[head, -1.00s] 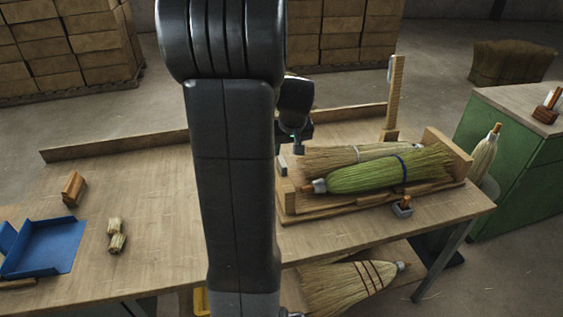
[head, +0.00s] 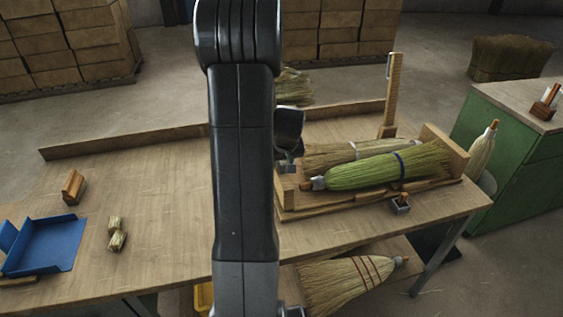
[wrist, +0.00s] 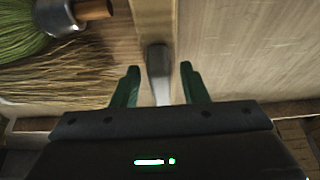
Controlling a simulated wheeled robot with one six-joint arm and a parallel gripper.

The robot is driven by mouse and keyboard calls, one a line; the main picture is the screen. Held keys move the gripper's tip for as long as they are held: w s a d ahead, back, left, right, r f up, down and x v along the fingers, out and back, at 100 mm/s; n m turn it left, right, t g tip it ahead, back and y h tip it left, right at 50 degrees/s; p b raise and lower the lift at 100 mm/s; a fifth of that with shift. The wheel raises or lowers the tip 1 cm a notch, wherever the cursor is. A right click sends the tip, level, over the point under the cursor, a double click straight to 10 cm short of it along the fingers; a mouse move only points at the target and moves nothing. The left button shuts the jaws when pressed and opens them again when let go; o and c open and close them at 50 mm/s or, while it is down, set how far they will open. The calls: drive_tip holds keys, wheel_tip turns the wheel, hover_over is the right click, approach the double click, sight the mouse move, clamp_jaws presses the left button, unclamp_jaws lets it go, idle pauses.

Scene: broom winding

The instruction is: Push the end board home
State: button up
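The pale wooden end board (head: 288,194) stands at the left end of the wooden cradle on the bench. In the wrist view it is the upright strip (wrist: 154,18) at top centre, beside the green broom's tied end. My gripper (wrist: 159,70) is open, its two green fingers apart. A grey metal piece (wrist: 158,68) at the board's end shows between the fingers, with gaps on both sides. In the head view my wrist is just above the board, and my arm hides part of the bench; the fingertips are not clear there.
A green broom (head: 385,171) and a straw-coloured broom (head: 330,154) lie in the cradle, against a taller right-hand board (head: 446,148). An upright wooden post (head: 391,95) stands behind. A blue tray (head: 45,245) sits at left. The bench left of my arm is largely clear.

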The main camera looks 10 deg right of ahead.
clamp_jaws()
drive_tip(key=d+b, duration=0.3)
drive_tip(key=d, duration=0.5)
drive_tip(key=shift+w+d, duration=0.15)
drive_tip(key=shift+d, duration=0.25)
drive_tip(key=shift+r, duration=0.1)
unclamp_jaws()
drive_tip(key=shift+d, duration=0.2)
drive_tip(key=shift+a, duration=0.1)
drive_tip(key=b+v, duration=0.1)
drive_tip(key=v, duration=1.2)
drive_tip(key=shift+s+r, duration=0.2)
drive_tip(key=shift+r, duration=0.05)
drive_tip(key=shift+f, duration=0.1)
